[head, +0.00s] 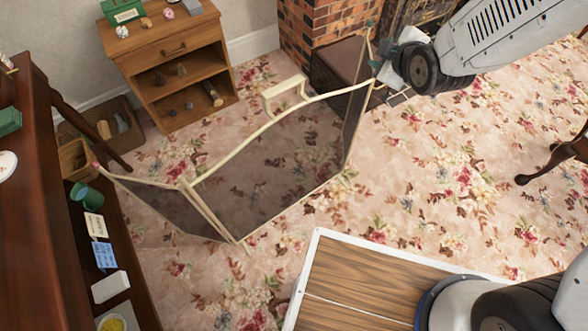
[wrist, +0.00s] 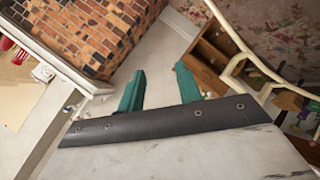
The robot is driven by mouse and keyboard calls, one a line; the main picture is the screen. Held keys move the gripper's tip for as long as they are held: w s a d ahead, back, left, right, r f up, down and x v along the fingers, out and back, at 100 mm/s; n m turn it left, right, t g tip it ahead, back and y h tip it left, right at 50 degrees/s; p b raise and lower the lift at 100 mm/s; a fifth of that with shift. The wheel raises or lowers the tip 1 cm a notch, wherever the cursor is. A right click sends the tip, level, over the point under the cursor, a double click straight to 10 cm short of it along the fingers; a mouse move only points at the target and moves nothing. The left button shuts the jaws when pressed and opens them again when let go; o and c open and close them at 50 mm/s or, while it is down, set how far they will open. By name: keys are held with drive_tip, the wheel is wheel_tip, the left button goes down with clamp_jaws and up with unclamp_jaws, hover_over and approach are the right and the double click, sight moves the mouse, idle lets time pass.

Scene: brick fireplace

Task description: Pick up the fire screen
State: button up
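The fire screen (head: 270,160) stands upright on the floral carpet in the head view. It has a cream frame, dark see-through mesh, angled side panels and a raised handle (head: 284,87) on its top rail. My gripper (head: 372,46) is beside the top of its right-hand panel, at the end of my arm reaching in from the upper right. In the wrist view my gripper (wrist: 157,78) shows two teal fingers spread apart with nothing between them. The cream frame (wrist: 236,38) passes to the right of the fingers, apart from them in that view.
A brick fireplace (head: 315,25) is behind the screen. A small wooden cabinet (head: 170,60) stands behind it at the left, and a dark wooden desk (head: 30,210) with shelves is along the left edge. Open carpet (head: 400,190) lies to the screen's right.

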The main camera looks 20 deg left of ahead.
drive_tip(key=s+a+f+n+t+y, duration=0.1)
drive_tip(key=s+a+f+n+y, duration=0.25)
drive_tip(key=a+f+n, duration=0.4)
drive_tip(key=n+y, duration=0.3)
drive_tip(key=y, duration=0.2)
approach(291, 87)
drive_tip(key=w+a+f, duration=0.1)
drive_tip(key=w+a, duration=0.1)
drive_tip(key=a, duration=0.2)
drive_tip(key=shift+t+h, duration=0.25)
drive_tip(key=shift+t, duration=0.15)
drive_tip(key=x, duration=0.6)
drive_tip(key=shift+w+a+r, duration=0.1)
drive_tip(key=shift+w+r, duration=0.2)
drive_tip(key=shift+w, duration=0.2)
clamp_jaws()
drive_tip(key=shift+r, duration=0.1)
